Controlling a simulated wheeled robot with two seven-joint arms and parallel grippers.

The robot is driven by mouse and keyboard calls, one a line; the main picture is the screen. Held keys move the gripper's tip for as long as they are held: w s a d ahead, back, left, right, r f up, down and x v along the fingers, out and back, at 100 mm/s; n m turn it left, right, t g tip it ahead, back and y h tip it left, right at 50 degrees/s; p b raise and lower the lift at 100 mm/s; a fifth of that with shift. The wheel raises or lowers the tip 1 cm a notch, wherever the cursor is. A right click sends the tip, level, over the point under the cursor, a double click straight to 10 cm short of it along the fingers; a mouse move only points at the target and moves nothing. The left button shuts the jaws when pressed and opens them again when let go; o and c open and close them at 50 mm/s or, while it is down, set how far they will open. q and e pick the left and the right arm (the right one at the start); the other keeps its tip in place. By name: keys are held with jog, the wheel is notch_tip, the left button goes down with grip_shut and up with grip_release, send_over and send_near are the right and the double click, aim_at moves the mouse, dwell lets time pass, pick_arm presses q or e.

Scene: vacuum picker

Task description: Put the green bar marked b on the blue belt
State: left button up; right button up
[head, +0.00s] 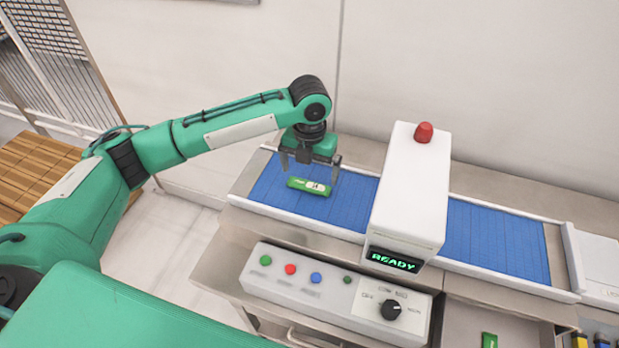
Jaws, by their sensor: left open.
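A green bar (308,186) with a white label shows against the left part of the blue belt (270,190). It appears to lie on the belt; its mark is too small to read. My left gripper (310,169) is above and just behind the bar, open, with its fingers pointing down and apart. The bar is not between closed fingers. Another green bar (489,341) shows partly at the bottom edge, in the tray area at right; its mark cannot be read. My right gripper is out of view.
A white housing (410,190) with a red lamp (424,132) and a READY display (393,261) stands across the belt. A control panel (335,293) with coloured buttons and a knob is in front. Yellow and blue items (590,341) show at bottom right.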

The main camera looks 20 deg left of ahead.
aim_at(310, 183)
pick_arm(q)
notch_tip(310, 183, up, 9)
jog(key=b, duration=0.2)
jog(key=shift+f, duration=0.1)
dwell(0.4)
